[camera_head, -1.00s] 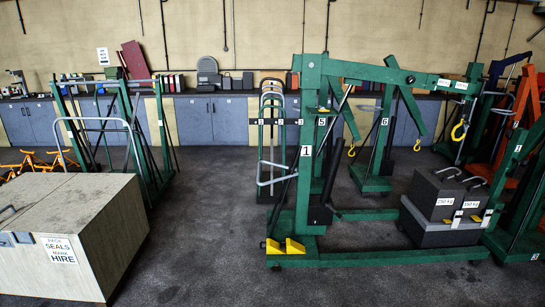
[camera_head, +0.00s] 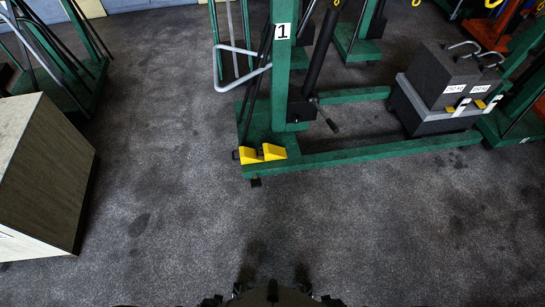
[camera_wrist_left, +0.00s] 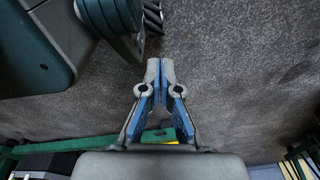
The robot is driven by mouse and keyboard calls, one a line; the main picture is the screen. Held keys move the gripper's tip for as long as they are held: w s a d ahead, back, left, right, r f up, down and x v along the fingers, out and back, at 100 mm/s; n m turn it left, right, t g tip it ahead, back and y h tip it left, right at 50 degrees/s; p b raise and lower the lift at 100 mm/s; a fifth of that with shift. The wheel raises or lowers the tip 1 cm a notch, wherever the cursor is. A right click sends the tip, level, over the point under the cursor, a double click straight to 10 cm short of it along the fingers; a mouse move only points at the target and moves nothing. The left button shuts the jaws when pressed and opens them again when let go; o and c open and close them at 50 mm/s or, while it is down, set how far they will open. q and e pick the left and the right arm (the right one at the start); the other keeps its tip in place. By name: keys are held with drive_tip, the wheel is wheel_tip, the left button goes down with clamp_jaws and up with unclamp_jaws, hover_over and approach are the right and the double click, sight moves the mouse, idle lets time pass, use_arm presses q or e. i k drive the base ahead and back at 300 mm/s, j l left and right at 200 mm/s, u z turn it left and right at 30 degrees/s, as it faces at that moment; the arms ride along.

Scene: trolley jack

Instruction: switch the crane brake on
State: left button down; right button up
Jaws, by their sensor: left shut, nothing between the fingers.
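The green crane marked 1 (camera_head: 283,75) stands at the centre right in the head view. Two yellow wedge-shaped pedals (camera_head: 273,152) sit side by side on the near left corner of its base; I take them to be the brake. The head view shows neither gripper. In the left wrist view my left gripper (camera_wrist_left: 160,64) has its fingertips together over the grey floor, with nothing between them. A green beam (camera_wrist_left: 100,144) shows behind it at the lower part of that view, with a little yellow beside the fingers. The wrist housing hides part of it.
Dark weight blocks (camera_head: 457,85) rest over the right end of the crane's base. A wooden crate (camera_head: 45,170) stands at the left. Other green frames and cranes stand farther back. The floor (camera_head: 185,190) between crate and crane is clear.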

sight(255, 182)
drive_tip(key=i+j+z, duration=0.1)
drive_tip(key=i+z, duration=0.25)
drive_tip(key=i, duration=0.15)
drive_tip(key=i+j+z, duration=0.35)
drive_tip(key=i+l, duration=0.1)
